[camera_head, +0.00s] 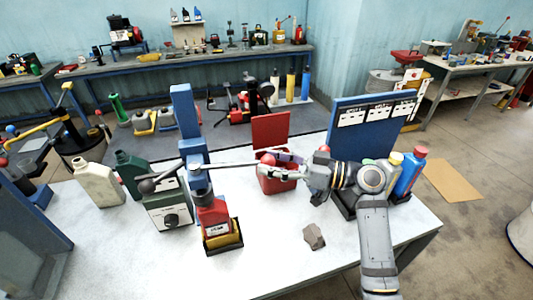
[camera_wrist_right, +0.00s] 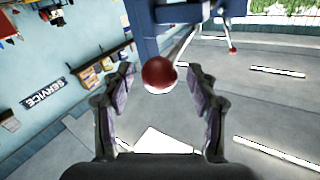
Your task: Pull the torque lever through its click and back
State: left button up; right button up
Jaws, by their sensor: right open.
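The torque lever is a long thin grey rod (camera_head: 225,163) reaching right from near the grey-green dial box (camera_head: 168,208) and the blue post (camera_head: 185,125). A red ball knob (camera_head: 268,159) is at its right end. My right gripper (camera_head: 264,164) comes in from the right with its fingers spread around the knob. In the right wrist view, the red knob (camera_wrist_right: 159,75) shows between the open fingertips, with a gap on both sides, and the blue post is behind it. I cannot tell how deep the knob sits between the fingers. My left gripper is not in view.
A red bottle in a yellow-edged tray (camera_head: 222,240) stands below the rod. A red bin (camera_head: 277,183) is under the gripper. A cream jug (camera_head: 98,185) and a green jug (camera_head: 131,173) are at the left. A grey stone-like lump (camera_head: 314,237) lies on the otherwise clear front table.

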jog(key=shift+x, duration=0.8)
jog(key=shift+f, duration=0.1)
grip_shut()
